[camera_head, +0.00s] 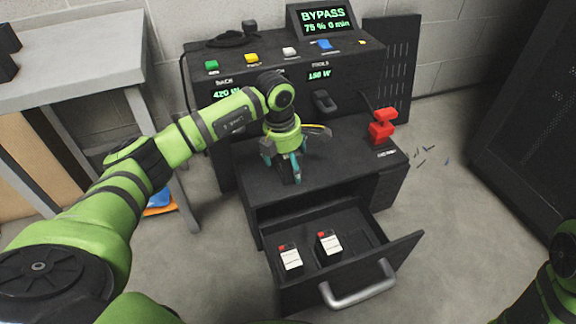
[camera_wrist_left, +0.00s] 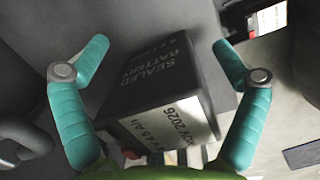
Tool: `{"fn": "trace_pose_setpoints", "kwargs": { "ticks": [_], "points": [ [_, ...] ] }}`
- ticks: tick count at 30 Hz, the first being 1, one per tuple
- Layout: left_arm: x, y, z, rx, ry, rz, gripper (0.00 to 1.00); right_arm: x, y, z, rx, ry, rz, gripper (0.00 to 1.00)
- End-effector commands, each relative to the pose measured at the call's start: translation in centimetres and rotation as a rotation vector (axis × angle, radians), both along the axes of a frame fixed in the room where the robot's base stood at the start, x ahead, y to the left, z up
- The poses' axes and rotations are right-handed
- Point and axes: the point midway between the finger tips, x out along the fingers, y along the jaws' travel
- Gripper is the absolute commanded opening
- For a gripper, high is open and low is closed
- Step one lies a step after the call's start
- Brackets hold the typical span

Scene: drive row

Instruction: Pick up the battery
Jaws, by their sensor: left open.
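A black battery (camera_wrist_left: 155,80) shows large in the left wrist view, with "SEALED BATTERY" lettering and a silver label reading "NOV 2026". My left gripper (camera_head: 286,168) is over the black cabinet's top in the head view, where the battery is mostly hidden by it. In the wrist view my left gripper (camera_wrist_left: 158,58) has its two teal fingers spread on either side of the battery, open; I cannot tell whether either touches it. Two more batteries, one at left (camera_head: 291,259) and one at right (camera_head: 329,243), stand in the open drawer (camera_head: 372,258). My right gripper is out of view.
The panel behind has coloured switches, a "BYPASS" screen (camera_head: 323,18) and power displays. A red handle (camera_head: 382,126) stands at the cabinet top's right. The drawer's metal handle (camera_head: 358,292) projects forward. A grey table (camera_head: 75,62) stands at left; floor at right is mostly clear.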

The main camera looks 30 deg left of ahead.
Motion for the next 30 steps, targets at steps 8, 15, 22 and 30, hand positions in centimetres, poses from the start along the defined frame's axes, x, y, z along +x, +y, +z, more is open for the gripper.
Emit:
{"fn": "trace_pose_setpoints", "kwargs": {
  "ticks": [8, 15, 22, 30],
  "points": [
    [0.01, -0.02, 0.03, -0.001, -0.001, 0.000, 0.72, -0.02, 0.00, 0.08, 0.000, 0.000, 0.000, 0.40],
    [0.01, -0.03, -0.05, 0.000, 0.000, -0.001, 0.00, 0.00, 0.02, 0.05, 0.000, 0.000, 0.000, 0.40],
    [0.11, -0.04, 0.03, -0.001, -0.004, -0.001, 0.00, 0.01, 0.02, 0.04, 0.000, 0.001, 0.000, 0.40],
    [0.07, -0.02, 0.45, 0.000, -0.003, 0.000, 0.00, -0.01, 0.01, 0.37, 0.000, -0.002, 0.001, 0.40]
  ]
}}
